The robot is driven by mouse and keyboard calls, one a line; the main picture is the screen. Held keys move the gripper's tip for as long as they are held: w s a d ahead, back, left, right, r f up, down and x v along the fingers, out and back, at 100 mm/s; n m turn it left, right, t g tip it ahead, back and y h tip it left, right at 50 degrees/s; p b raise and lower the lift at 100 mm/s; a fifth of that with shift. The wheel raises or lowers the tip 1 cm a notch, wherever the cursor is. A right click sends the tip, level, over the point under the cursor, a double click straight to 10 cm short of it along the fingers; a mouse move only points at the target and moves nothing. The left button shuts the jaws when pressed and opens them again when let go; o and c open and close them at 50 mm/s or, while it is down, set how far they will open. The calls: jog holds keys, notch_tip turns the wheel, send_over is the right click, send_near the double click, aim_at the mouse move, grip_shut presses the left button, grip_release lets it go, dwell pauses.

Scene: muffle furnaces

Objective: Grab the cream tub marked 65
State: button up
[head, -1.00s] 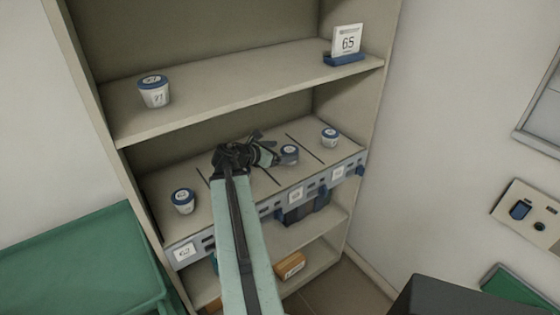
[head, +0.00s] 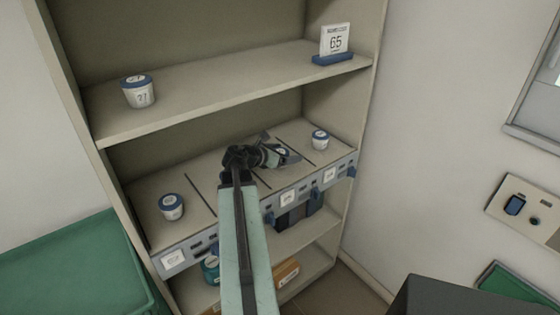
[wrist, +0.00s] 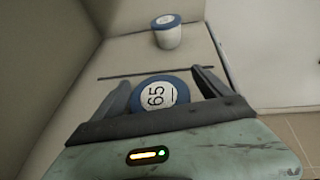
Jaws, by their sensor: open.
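The cream tub marked 65 (wrist: 158,95) has a blue-rimmed lid with a white label reading 65. In the wrist view it sits between the two open fingers of my gripper (wrist: 165,88), with its lower part hidden by the gripper body. In the head view my gripper (head: 277,150) is over the middle shelf and mostly covers this tub (head: 281,150). I cannot tell whether the fingers touch it.
Another tub (head: 320,140) stands to the right, beyond a dark divider line; it also shows in the wrist view (wrist: 167,32). A tub (head: 171,207) stands at the shelf's left. The upper shelf holds a tub (head: 138,91) and a 65 sign (head: 335,41).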

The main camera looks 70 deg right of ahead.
jog(key=c, duration=1.6)
jog(key=shift+r, duration=0.15)
